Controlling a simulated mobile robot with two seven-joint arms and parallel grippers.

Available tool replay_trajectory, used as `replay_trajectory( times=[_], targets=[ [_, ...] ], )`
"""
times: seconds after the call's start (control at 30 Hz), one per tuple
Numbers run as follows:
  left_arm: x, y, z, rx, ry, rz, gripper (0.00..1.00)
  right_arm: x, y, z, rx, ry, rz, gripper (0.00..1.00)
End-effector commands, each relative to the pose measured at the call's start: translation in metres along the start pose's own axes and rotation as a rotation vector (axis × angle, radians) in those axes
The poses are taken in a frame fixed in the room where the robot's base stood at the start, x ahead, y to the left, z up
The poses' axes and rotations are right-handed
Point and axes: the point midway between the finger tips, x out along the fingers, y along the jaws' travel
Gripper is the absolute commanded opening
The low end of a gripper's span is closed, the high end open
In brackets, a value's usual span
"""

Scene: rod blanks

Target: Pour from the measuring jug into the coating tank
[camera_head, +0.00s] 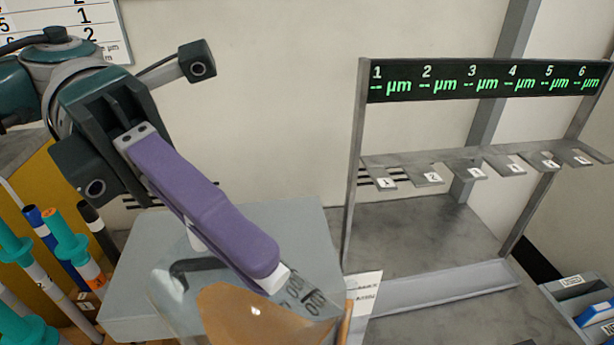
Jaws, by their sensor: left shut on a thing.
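The measuring jug (172,300) is clear, with dark volume marks and an orange-brown liquid (250,312) inside. It is at the bottom centre, cut off by the lower edge, and looks tilted. My left gripper (268,272) has a long purple finger reaching down to it and is shut on the jug; its other finger is mostly hidden. A dark curved piece, perhaps the jug's handle, shows beside the finger. A pale grey box (138,272) stands behind the jug; I cannot tell whether it is the coating tank. My right gripper is not in view.
At right a grey rack (352,180) has numbered notches and a green display (485,80). Rods with teal and orange ends (70,240) stand at left. A small white label (364,300) is right of the jug; a blue item (597,312) lies at the right edge.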

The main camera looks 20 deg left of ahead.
Motion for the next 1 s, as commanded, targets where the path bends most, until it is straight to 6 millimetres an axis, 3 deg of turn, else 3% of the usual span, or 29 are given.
replay_trajectory(
  times=[1.0],
  targets=[
    [-0.0024,-0.0004,0.0002,0.001,-0.004,-0.02,0.0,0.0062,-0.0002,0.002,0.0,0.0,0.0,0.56]
  ],
)
